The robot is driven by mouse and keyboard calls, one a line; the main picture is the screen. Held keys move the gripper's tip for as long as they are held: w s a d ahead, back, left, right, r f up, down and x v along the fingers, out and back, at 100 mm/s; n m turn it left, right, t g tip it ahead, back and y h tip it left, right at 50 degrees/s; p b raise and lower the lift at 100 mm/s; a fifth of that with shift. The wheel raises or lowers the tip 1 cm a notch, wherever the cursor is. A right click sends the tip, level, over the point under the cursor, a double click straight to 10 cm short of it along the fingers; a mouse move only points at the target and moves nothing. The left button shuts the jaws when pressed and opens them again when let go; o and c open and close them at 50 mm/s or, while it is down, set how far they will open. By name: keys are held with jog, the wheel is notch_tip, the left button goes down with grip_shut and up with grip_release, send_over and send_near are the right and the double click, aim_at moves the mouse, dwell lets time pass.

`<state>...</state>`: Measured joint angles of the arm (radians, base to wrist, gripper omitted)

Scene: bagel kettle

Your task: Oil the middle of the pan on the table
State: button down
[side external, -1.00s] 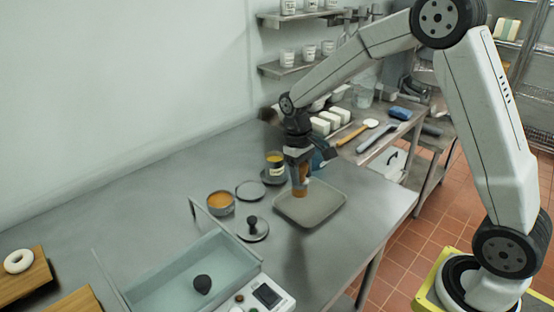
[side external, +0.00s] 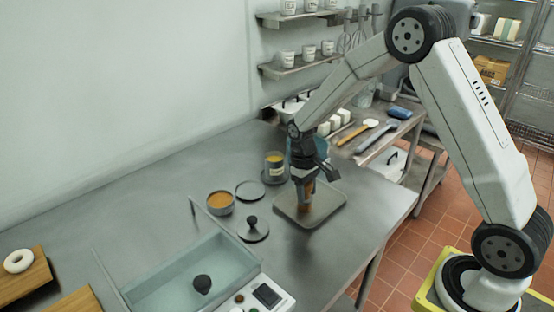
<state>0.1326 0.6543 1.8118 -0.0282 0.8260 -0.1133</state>
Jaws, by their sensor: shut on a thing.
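A shallow grey rectangular pan (side external: 332,212) lies flat on the steel table. My gripper (side external: 304,180) points down over the left-middle part of the pan. It is shut on a short brown tool (side external: 306,197), which looks like a brush. The tool's lower end is low over the pan's floor. I cannot tell whether it touches, and its tip is not clear. A bowl of orange-brown liquid (side external: 220,202) stands left of the pan. A jar with yellow contents (side external: 274,163) stands on a dark round base behind and left of the pan.
A flat round disc (side external: 250,190) and a knobbed lid (side external: 253,229) lie left of the pan. A glass-like basin (side external: 190,275) with a dark knob and a scale (side external: 267,296) are at the front. Table space right of the pan is clear.

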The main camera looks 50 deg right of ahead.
jog(key=shift+s+d, duration=0.2)
jog(key=shift+d, duration=3.9)
jog(key=shift+w+a, duration=0.15)
jog(key=shift+a, duration=2.6)
jog(key=shift+w+a, duration=0.1)
jog(key=shift+a, duration=2.65)
jog(key=shift+w+d, duration=0.15)
jog(key=shift+w, duration=0.25)
jog(key=shift+w+d, duration=0.15)
jog(key=shift+d, duration=0.1)
jog(key=shift+s+d, duration=0.2)
jog(key=shift+d, duration=4.85)
jog(key=shift+w+a, duration=0.2)
jog(key=shift+a, duration=5.25)
notch_tip(320, 180, up, 8)
jog(key=shift+d, duration=0.15)
